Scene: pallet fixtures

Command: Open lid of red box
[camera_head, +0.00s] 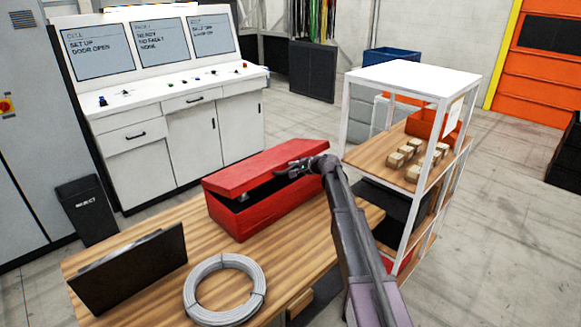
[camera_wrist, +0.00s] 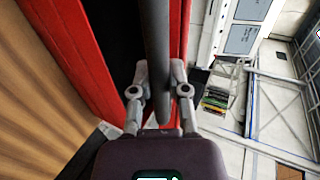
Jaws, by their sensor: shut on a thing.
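The red box (camera_head: 247,212) stands on the wooden table in the head view. Its red lid (camera_head: 262,168) is partly raised, with a dark gap showing between lid and box at the front. My gripper (camera_head: 297,170) is at the front edge of the lid, toward its right end. In the wrist view my gripper (camera_wrist: 160,95) is shut on a dark grey bar, with the red box (camera_wrist: 70,65) to the left and the lid's red edge (camera_wrist: 180,45) just right of the bar. The inside of the box is dark and mostly hidden.
The wooden table (camera_head: 160,290) also bears a wire coil (camera_head: 190,300) and a dark upright panel (camera_head: 130,270). A white shelf rack (camera_head: 410,77) with small blocks stands close to the right of my arm. A control console (camera_head: 190,130) stands behind the table.

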